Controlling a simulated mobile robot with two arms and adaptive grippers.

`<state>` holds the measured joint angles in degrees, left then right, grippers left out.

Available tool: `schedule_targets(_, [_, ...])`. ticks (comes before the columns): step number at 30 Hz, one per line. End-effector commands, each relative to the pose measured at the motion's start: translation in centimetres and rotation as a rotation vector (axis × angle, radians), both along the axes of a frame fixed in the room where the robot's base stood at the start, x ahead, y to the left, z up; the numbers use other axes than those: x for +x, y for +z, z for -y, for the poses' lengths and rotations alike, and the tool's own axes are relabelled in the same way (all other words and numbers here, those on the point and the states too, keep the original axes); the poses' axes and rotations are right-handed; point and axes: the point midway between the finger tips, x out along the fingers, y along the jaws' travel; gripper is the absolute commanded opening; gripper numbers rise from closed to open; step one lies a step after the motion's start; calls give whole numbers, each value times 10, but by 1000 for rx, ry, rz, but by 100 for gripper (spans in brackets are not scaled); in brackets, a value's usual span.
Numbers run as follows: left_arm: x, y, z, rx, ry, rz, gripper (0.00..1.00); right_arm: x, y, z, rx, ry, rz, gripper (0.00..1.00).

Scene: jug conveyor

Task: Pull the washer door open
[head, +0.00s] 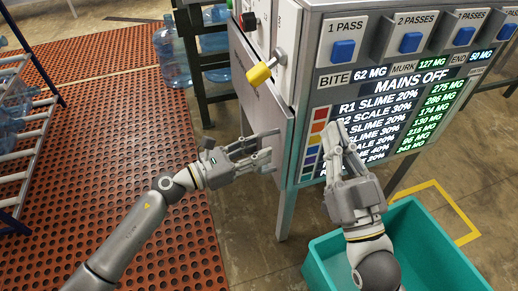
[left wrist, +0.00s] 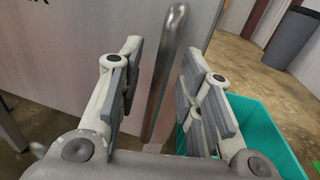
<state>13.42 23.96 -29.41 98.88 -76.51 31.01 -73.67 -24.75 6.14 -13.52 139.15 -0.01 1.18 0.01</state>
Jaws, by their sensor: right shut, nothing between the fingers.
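The washer door (head: 262,105) is the flat grey panel on the left side of the washer cabinet. It also fills the back of the left wrist view (left wrist: 75,35) and looks shut. Its upright metal bar handle (left wrist: 166,65) stands out from the panel in the left wrist view. My left gripper (head: 268,150) is at the door's lower part, with its fingers open. In the left wrist view my left gripper (left wrist: 160,90) has the bar between its fingers, with gaps on both sides. My right gripper (head: 338,138) is shut and empty in front of the cabinet's display.
A teal bin (head: 440,240) stands below my right arm. A yellow-tipped lever (head: 258,75) sticks out above the door. Blue water jugs (head: 172,55) stand behind, and a white rack (head: 22,130) is at far left. The orange perforated mat (head: 100,130) is mostly clear.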

Motion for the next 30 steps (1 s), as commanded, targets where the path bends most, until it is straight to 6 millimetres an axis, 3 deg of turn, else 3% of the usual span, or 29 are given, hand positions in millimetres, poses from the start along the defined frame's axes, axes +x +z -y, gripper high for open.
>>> schedule_targets(11, [3,0,6,1,0,0,34,0,1,0,2,1,5,0])
schedule_targets(19, [3,0,6,1,0,0,0,0,1,0,2,1,5,0])
schedule_targets(30, [3,0,6,1,0,0,0,0,1,0,2,1,7,0])
